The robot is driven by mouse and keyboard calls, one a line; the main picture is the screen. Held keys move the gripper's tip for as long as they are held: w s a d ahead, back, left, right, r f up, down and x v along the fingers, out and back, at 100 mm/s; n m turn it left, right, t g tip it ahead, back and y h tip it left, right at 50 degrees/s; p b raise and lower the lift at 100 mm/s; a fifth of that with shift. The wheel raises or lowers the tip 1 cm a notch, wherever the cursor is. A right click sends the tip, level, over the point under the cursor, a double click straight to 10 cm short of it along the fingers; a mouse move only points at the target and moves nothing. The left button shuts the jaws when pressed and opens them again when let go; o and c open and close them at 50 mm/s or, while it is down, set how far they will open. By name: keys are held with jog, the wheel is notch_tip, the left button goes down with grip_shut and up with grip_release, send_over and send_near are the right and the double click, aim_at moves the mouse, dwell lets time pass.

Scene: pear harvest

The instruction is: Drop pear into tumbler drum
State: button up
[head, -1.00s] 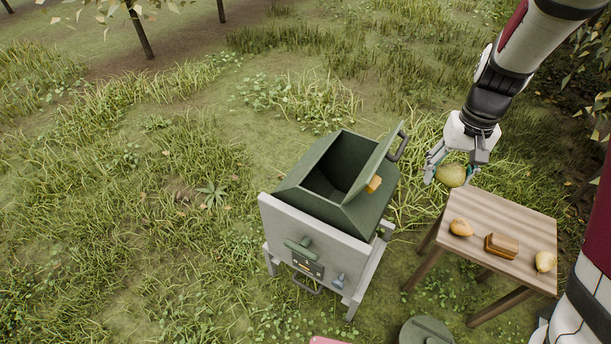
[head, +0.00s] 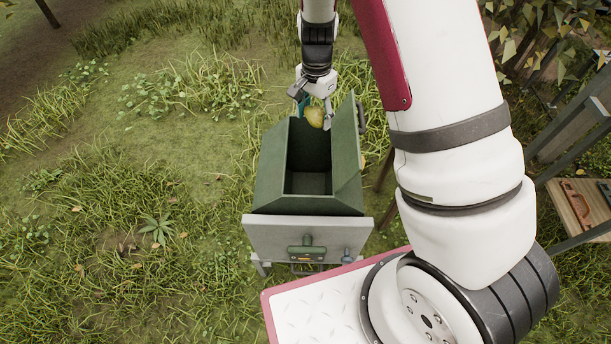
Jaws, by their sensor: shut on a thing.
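The tumbler drum (head: 268,186) is a green box-shaped drum on a grey stand, with its top opening facing up and its lid (head: 348,150) swung open to the right. My gripper (head: 314,112) is shut on a yellow-green pear (head: 315,117). It holds the pear above the far edge of the drum's opening, close to the lid's far end. The inside of the drum looks dark and empty as far as I can see. Part of the pear is hidden by the fingers.
The open lid stands up at the right of the opening. A wooden shelf (head: 580,205) with an orange tool stands at the far right. Grass lies open on the left.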

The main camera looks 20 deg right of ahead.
aim_at(316, 108)
jog(key=f+m, duration=0.1)
jog(key=f+m+p, duration=0.1)
jog(key=m, duration=0.1)
jog(key=shift+s+m, duration=0.15)
jog(key=shift+m, duration=0.15)
jog(key=shift+f+b, duration=1.15)
jog(key=shift+f, duration=1.75)
jog(key=o, duration=1.3)
notch_tip(316, 108, up, 12)
jog(key=shift+r, duration=0.1)
